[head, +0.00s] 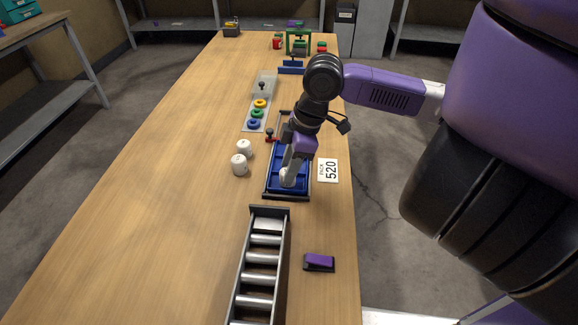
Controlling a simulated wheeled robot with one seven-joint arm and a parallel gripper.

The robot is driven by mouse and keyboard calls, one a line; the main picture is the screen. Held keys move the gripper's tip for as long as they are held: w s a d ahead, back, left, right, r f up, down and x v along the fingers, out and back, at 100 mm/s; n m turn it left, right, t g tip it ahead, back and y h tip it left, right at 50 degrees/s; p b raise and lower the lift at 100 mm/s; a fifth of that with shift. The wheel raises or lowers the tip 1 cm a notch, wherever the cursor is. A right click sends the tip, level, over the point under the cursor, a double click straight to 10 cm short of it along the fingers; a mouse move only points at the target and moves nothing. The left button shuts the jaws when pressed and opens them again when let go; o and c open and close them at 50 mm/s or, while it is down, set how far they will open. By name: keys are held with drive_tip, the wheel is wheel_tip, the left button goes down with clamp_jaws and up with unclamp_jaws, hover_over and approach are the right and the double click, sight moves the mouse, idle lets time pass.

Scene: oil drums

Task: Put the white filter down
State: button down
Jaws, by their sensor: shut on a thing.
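My gripper (290,168) points down over the blue tray (274,188) and is shut on a white filter (287,179). The filter is at the tray's near part, low over or touching its floor; I cannot tell which. My gripper hides part of the filter and part of the tray. Two more white cylinders (239,164) stand on the table just left of the tray.
A roller rack (260,270) stands in front of the tray. A purple and black object (319,262) lies to its right. Coloured rings (256,113) lie beyond. The table's left side is clear.

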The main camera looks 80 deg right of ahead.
drive_tip(key=shift+f, duration=0.15)
drive_tip(key=c, duration=0.9)
unclamp_jaws()
drive_tip(key=v, duration=1.2)
drive_tip(key=shift+r, duration=0.2)
